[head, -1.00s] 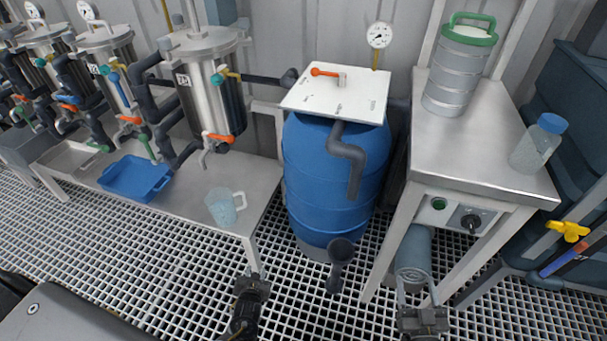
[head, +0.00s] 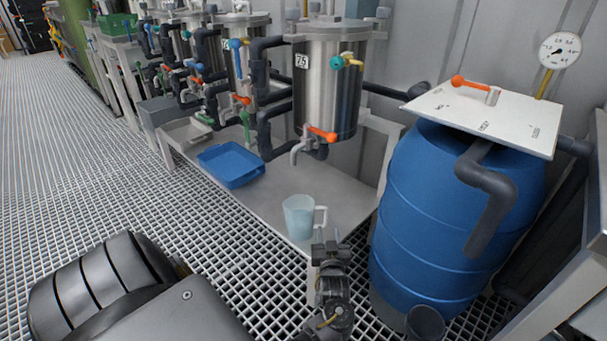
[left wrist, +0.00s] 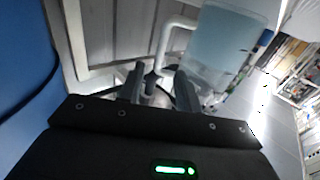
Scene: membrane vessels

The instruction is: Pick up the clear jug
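The clear jug (head: 297,218), pale bluish and translucent with a white handle on its right side, stands upright near the front edge of the metal bench (head: 262,205). My left gripper (head: 331,246) is just in front of it, at the handle side. In the left wrist view the jug (left wrist: 228,42) is at the top right, with its handle to its left. The left gripper (left wrist: 160,88) has its two fingers apart, with the lower handle appearing between or just beyond them; contact cannot be told. My right gripper is out of view.
A blue tray (head: 231,166) lies left on the bench. A steel vessel (head: 328,85) with an orange-handled tap (head: 322,134) stands behind the jug. A large blue barrel (head: 440,210) stands close on the right. Open grating floor lies to the left.

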